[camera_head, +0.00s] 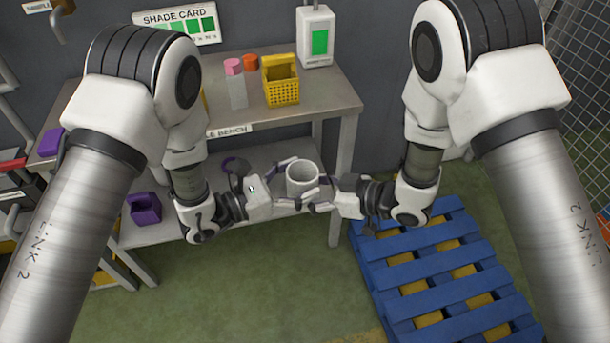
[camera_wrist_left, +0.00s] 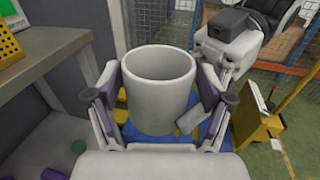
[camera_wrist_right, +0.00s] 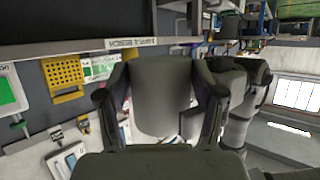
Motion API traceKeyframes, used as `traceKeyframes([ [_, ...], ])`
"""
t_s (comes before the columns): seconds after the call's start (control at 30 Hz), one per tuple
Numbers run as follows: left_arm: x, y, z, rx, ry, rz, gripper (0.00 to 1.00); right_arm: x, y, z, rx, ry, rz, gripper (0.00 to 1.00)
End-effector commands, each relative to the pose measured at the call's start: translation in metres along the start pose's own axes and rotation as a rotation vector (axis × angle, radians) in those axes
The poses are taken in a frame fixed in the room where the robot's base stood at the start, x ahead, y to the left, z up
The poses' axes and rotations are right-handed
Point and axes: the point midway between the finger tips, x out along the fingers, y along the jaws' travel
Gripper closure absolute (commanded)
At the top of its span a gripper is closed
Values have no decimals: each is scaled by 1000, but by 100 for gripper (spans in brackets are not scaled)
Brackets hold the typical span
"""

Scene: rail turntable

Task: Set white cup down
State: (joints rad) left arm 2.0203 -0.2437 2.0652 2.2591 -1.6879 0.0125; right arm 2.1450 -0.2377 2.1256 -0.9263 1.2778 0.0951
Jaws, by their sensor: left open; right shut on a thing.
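The white cup (camera_head: 302,178) is upright in the air between my two grippers, in front of the bench. In the left wrist view the cup (camera_wrist_left: 160,88) shows its open rim and looks empty. My left gripper (camera_head: 288,184) is open, with its fingers on either side of the cup; whether they touch it is unclear. My right gripper (camera_head: 322,194) is shut on the cup from the right. In the right wrist view the cup's side (camera_wrist_right: 160,98) shows between the right fingers.
The bench top (camera_head: 335,98) carries a yellow basket (camera_head: 281,84), a pink-capped bottle (camera_head: 236,88) and an orange-red item (camera_head: 250,62). A purple bin (camera_head: 145,209) stands on the lower shelf (camera_head: 160,232). A blue pallet (camera_head: 420,262) lies on the floor at right. Open green floor (camera_head: 250,290) lies below.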

Motion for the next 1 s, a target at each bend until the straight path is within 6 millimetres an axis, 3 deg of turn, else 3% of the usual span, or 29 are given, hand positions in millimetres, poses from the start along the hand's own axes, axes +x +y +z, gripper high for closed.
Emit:
traceKeyframes([
  [0.13, 14, -1, 0, 0, 0, -2, 20, 0, 0, 0, 0, 0, 0, 67],
  [0.37, 16, 0, 0, -1, 0, 0, 20, 0, 0, 0, 0, 0, 0, 67],
  [0.4, 16, 0, 0, -1, 0, 0, 23, 0, 0, 0, 0, 0, 0, 67],
  [0.53, 16, 0, 0, -1, 0, 0, 68, 0, 0, 0, 0, 0, 0, 66],
  [0.63, 16, -1, 0, -1, 0, -2, 68, 0, 0, 0, -1, 1, 0, 67],
  [0.67, 16, -1, 0, -1, 0, -2, 68, 0, 0, 0, -1, 1, 0, 30],
  [0.73, 16, -1, 0, -1, 0, -3, 73, 0, 0, 0, -1, 1, 0, 5],
  [1.0, 16, 0, 0, -1, 0, -1, 74, 0, 0, 0, 0, 0, 0, 4],
])
